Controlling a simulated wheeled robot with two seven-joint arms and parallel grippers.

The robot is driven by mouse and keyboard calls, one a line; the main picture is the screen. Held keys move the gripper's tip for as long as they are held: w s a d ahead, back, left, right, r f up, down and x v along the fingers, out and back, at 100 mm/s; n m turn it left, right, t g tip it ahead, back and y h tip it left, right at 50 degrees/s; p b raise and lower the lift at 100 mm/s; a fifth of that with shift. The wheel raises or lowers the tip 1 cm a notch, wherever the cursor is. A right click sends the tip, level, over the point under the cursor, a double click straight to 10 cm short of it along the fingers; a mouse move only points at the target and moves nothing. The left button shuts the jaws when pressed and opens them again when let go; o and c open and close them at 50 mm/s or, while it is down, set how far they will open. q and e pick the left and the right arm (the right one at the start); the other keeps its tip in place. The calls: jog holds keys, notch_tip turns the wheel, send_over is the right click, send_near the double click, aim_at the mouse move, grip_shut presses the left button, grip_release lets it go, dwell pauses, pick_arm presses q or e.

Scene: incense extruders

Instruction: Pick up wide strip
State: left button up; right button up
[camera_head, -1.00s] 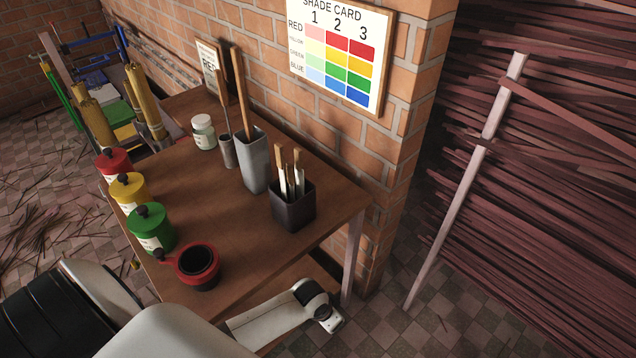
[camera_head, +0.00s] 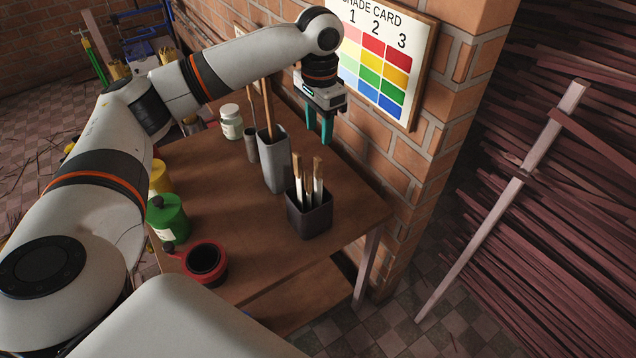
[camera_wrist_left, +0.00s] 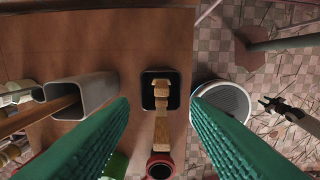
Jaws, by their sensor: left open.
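Several pale wooden strips (camera_head: 318,172) stand upright in a dark square cup (camera_head: 309,221) near the table's right end. I cannot tell for sure which is the wide strip. In the left wrist view, the strips (camera_wrist_left: 161,98) stick up from the dark cup (camera_wrist_left: 149,77), between my fingers in the picture. My left gripper (camera_head: 319,132) is open and empty, its teal fingers pointing down above and behind the cup, apart from the strips. A dark clawed shape (camera_wrist_left: 271,103) at the right of the wrist view may be my right gripper; its jaws are unclear.
A tall grey holder (camera_head: 274,166) with long sticks stands left of the cup. A red-rimmed pot (camera_head: 218,250), a green jar (camera_head: 167,218) and a white jar (camera_head: 231,121) stand on the table (camera_head: 240,205). The brick wall (camera_head: 385,150) is close behind.

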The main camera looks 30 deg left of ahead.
aim_at(319, 158)
pick_arm(q)
notch_tip(319, 158, down, 5)
jog(key=shift+r, duration=0.2)
jog(key=f, duration=0.2)
jog(key=f+p, duration=0.1)
jog(key=f, duration=0.3)
jog(key=shift+s+f+p, duration=0.25)
jog(key=shift+p, duration=0.05)
grip_shut()
jog(key=shift+d, duration=0.1)
pick_arm(e)
jog(key=shift+w+a+r, duration=0.1)
jog(key=shift+w+r, duration=0.15)
jog(key=shift+r, duration=0.2)
jog(key=shift+w+a+r, duration=0.1)
jog(key=shift+w+r, duration=0.1)
jog(key=shift+r, duration=0.25)
pick_arm(q)
jog(key=shift+r, duration=0.1)
